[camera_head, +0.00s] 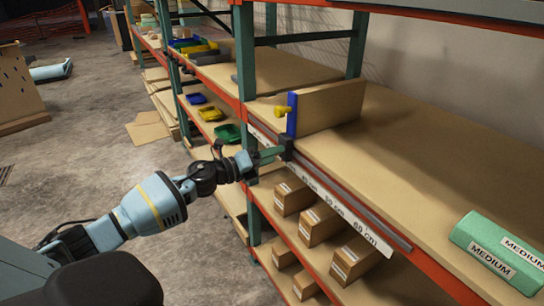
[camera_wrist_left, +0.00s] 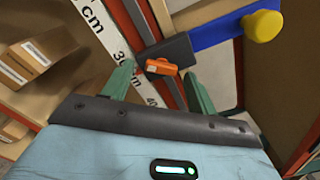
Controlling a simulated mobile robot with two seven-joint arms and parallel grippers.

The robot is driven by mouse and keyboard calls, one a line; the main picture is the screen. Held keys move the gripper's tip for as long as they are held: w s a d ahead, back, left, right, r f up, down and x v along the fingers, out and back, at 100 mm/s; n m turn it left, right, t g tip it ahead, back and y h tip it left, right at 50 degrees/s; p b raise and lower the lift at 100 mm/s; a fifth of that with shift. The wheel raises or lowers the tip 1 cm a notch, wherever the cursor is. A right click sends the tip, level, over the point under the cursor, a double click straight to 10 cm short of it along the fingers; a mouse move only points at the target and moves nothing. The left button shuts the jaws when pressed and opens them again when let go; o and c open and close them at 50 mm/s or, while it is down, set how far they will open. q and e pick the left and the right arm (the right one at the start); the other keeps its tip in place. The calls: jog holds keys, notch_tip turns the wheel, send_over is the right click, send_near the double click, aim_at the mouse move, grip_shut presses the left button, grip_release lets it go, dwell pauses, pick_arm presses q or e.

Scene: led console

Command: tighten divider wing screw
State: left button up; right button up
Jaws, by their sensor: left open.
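The orange wing screw (camera_wrist_left: 161,67) sits on the dark clamp block (camera_wrist_left: 166,50) of the divider, its wings lying nearly across the wrist picture. My left gripper (camera_wrist_left: 158,75) is open, with its two green fingers on either side of the screw; I cannot tell whether they touch it. In the head view my left gripper (camera_head: 274,153) is at the shelf's front edge beside the dark clamp block (camera_head: 287,144), and the screw is hidden there. The divider has a blue bar (camera_head: 291,115), a yellow knob (camera_head: 281,111) and a tan panel (camera_head: 332,106). My right gripper is not in view.
A white centimetre scale (camera_head: 345,211) and a metal rail (camera_head: 352,197) run along the shelf front. A green MEDIUM box (camera_head: 493,243) lies on the shelf at right. Cardboard boxes (camera_head: 320,223) stand on the shelf below. The board between divider and green box is clear.

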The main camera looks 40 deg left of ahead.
pick_arm(q)
jog(key=b+v, duration=0.1)
jog(key=v, duration=0.6)
jog(key=shift+f, duration=0.1)
dwell(0.5)
